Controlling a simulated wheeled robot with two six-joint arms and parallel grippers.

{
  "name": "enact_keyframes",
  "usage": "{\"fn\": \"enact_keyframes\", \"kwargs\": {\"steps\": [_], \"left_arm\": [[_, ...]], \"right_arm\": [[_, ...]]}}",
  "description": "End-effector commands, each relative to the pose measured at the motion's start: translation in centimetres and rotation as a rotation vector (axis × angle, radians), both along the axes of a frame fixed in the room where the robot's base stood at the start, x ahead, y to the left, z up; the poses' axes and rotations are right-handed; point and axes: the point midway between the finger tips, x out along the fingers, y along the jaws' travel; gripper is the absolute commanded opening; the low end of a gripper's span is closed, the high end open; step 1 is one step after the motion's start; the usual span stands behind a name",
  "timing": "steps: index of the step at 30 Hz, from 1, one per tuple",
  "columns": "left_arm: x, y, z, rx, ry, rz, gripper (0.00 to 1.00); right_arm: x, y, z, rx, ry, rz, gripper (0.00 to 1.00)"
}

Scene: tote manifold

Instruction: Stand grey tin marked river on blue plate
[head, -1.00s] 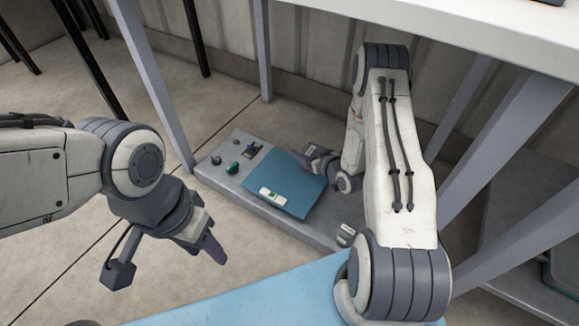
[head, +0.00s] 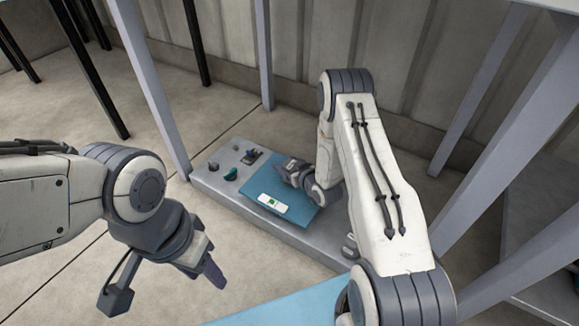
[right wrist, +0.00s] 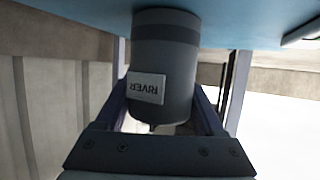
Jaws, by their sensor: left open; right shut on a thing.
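The grey tin marked RIVER (right wrist: 165,65) fills the middle of the right wrist view, with its white label upside down there. My right gripper (right wrist: 165,110) is shut on it, one finger on each side. The tin's far end meets or nearly meets the blue plate (right wrist: 80,12); I cannot tell if it touches. My left gripper (head: 212,265) is open and empty, left of the slab.
A white card with a green mark (head: 272,204) lies on the plate's front left part. A green object (head: 231,174) and several small dark fittings (head: 251,157) stand on the slab's left end. A small labelled object (head: 350,245) is partly behind my right arm. Grey posts (head: 150,90) stand around.

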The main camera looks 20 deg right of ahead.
Motion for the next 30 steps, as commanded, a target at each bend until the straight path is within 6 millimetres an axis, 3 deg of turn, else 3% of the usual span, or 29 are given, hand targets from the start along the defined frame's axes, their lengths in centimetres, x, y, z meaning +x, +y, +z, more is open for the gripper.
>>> {"fn": "enact_keyframes", "kwargs": {"steps": [6,7,9,20,30], "left_arm": [[0.0,0.0,-0.2,-0.001,-0.001,0.0,0.49],[0.0,0.0,-0.1,0.0,0.0,0.0,0.49],[0.0,0.0,-0.1,-0.001,-0.001,0.0,0.49],[0.0,0.0,0.8,0.0,0.0,0.0,0.49],[0.0,0.0,4.9,-0.001,-0.001,0.0,0.49]], "right_arm": [[0.0,0.0,-0.3,0.0,-0.001,0.0,0.06],[0.0,0.0,-0.2,0.0,0.0,0.0,0.82],[0.0,0.0,-0.2,0.0,0.0,0.0,1.0],[-0.7,-0.2,0.6,0.0,0.003,-0.001,1.0],[-7.1,-1.5,3.4,0.002,0.007,-0.005,1.0]]}}
